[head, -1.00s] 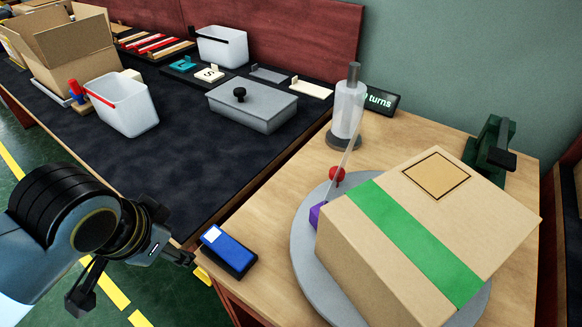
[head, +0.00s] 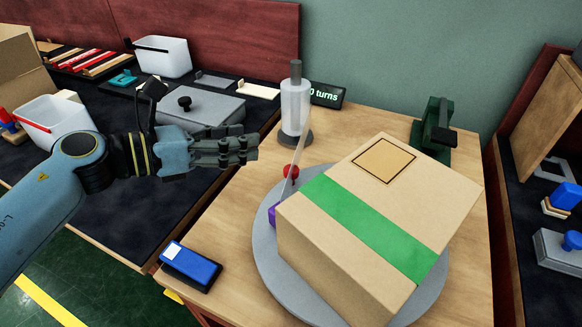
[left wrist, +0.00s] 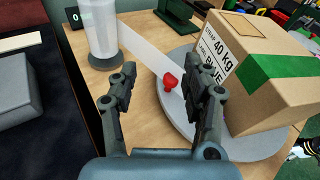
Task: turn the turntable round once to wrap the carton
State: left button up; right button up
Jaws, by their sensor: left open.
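The cardboard carton (head: 380,215) with a green band and a tan square label sits on the round grey turntable (head: 265,258). In the left wrist view the carton (left wrist: 245,40) shows a "40 kg" label. A red knob (head: 290,171) stands on the turntable's rim, with a purple piece (head: 273,216) by the carton. A film roll (head: 295,105) stands upright behind, its clear film reaching toward the carton. My left gripper (head: 250,150) is open and empty, left of the knob and apart from it. In the left wrist view the red knob (left wrist: 170,81) appears between the fingers, beyond them. My right gripper is not seen.
A small display (head: 327,94) reads "0 turns" behind the roll. A blue device (head: 190,265) lies at the table's front left. A green tool (head: 434,125) stands at the back right. A grey lidded box (head: 205,108) and white bins stand on the dark table left.

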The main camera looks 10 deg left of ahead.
aim_at(289, 169)
pick_arm(q)
jog(key=w+d+f+m+g, duration=0.1)
jog(key=d+f, duration=0.1)
jog(key=w+d+f+m+g, duration=0.1)
jog(key=d+f, duration=0.2)
jog(key=w+d+f+m+g, duration=0.1)
jog(key=d+f, duration=0.2)
jog(key=shift+w+d+f, duration=0.1)
jog(key=shift+w+d, duration=0.15)
grip_shut()
dwell(0.5)
